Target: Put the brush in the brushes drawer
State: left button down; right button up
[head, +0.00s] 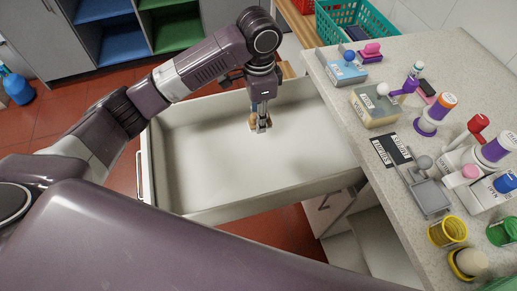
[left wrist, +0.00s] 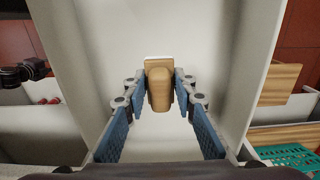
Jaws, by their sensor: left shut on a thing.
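The brush (head: 252,123) has a tan wooden body; in the left wrist view (left wrist: 160,92) a pale strip shows at its far end. My left gripper (head: 262,126) is shut on the brush and points down inside an open, pale drawer (head: 195,165). The drawer is otherwise empty, and its floor also shows in the left wrist view (left wrist: 190,32). I cannot tell whether the brush touches the drawer floor. No label shows on the drawer. My right gripper is out of view.
The speckled counter (head: 400,75) to the right carries bottles, sponges and a grey dustpan-like tray (head: 429,194). A teal basket (head: 357,27) stands behind. The drawer walls surround my left gripper; free drawer floor lies left and right of it.

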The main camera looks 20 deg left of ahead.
aim_at(258, 154)
pick_arm(q)
notch_tip(258, 154, down, 15)
jog(key=shift+r, duration=0.15)
dwell(0.4)
jog(key=c, duration=1.6)
grip_release()
notch_tip(258, 154, up, 12)
jog(key=shift+r, duration=0.1)
